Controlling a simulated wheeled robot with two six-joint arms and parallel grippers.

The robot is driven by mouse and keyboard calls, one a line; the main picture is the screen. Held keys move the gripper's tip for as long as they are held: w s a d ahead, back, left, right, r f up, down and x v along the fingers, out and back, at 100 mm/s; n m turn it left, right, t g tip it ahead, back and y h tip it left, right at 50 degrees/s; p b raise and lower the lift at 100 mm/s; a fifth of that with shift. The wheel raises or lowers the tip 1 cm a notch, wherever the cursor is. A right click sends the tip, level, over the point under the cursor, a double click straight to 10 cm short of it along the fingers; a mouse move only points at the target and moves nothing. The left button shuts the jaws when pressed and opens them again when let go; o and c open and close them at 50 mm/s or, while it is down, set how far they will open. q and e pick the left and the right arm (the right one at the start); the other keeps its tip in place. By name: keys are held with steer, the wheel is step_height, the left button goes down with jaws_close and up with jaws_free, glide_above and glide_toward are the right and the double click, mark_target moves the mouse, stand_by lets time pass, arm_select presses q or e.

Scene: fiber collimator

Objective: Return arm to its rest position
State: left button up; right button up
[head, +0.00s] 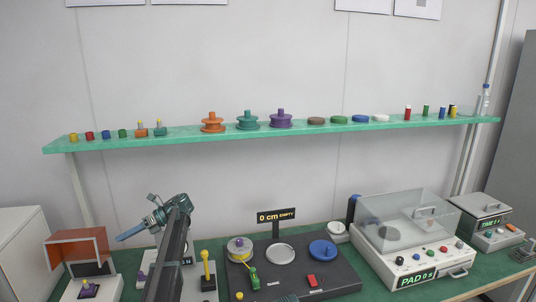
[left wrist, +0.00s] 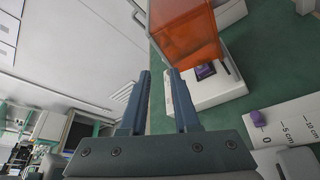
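My left arm rises from the bottom of the head view, and its left gripper (head: 131,233) points left and slightly down above the table. In the left wrist view the two dark blue fingers of the left gripper (left wrist: 160,75) stand apart with nothing between them. An orange see-through box (head: 78,246) on a white base lies left of and below the gripper; it also shows in the left wrist view (left wrist: 185,32) beyond the fingertips.
The green table (head: 212,246) holds a black spool station (head: 285,286), a yellow lever (head: 206,268), a clear-lidded PAD machine (head: 415,225) and a TIME box (head: 485,215). A green shelf (head: 180,139) with spools and small cylinders runs behind. The white ruler plate (left wrist: 290,128) lies at lower right of the wrist view.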

arm_select(q)
steer(key=s+d+f+n+t+h, duration=0.1)
steer(key=s+d+f+n+t, duration=0.2)
steer(key=d, duration=0.4)
steer(key=s+d+f+n+h, duration=0.1)
steer(key=s+d+f+h, duration=0.15)
steer(key=s+d, duration=0.35)
steer(key=s+d+f+n+t+h, duration=0.1)
steer(key=s+d+f+n+t, duration=0.2)
steer(key=d, duration=0.5)
steer(key=s+d+f+n+h, duration=0.3)
steer(key=s+d+n, duration=0.1)
steer(key=s+d, duration=0.6)
steer(key=s+d+f+n+h, duration=0.3)
steer(key=s+d+n+h, duration=0.1)
steer(key=s+d, duration=0.7)
steer(key=shift+s+d+f+n+t, duration=0.3)
steer(key=shift+d+n, duration=0.15)
steer(key=shift+n, duration=0.25)
steer(key=shift+a, duration=0.1)
